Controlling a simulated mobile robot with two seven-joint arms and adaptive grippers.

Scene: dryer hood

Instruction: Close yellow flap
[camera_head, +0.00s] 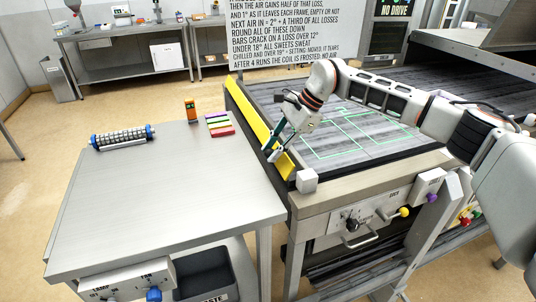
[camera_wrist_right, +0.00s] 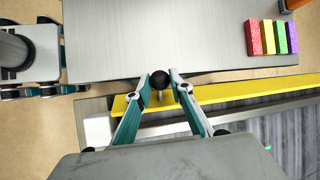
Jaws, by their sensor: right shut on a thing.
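The yellow flap (camera_head: 247,108) is a long narrow strip along the left edge of the dryer bed. It also shows in the right wrist view (camera_wrist_right: 235,87), running from the middle to the right. It looks tilted in the head view; its exact angle I cannot tell. A round black knob (camera_wrist_right: 159,80) sits at the flap's near part. My right gripper (camera_head: 270,157) reaches over the bed from the right. Its fingertips (camera_wrist_right: 160,78) are shut on the knob, one on each side. In the head view the gripper hides the knob and part of the flap.
A grey metal table (camera_head: 160,190) stands left of the flap, with several coloured bars (camera_head: 219,126), an orange item (camera_head: 191,110) and a roller (camera_head: 123,138). A white cube (camera_head: 307,180) sits at the bed's near corner. The dryer bed (camera_head: 360,130) carries green outlines.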

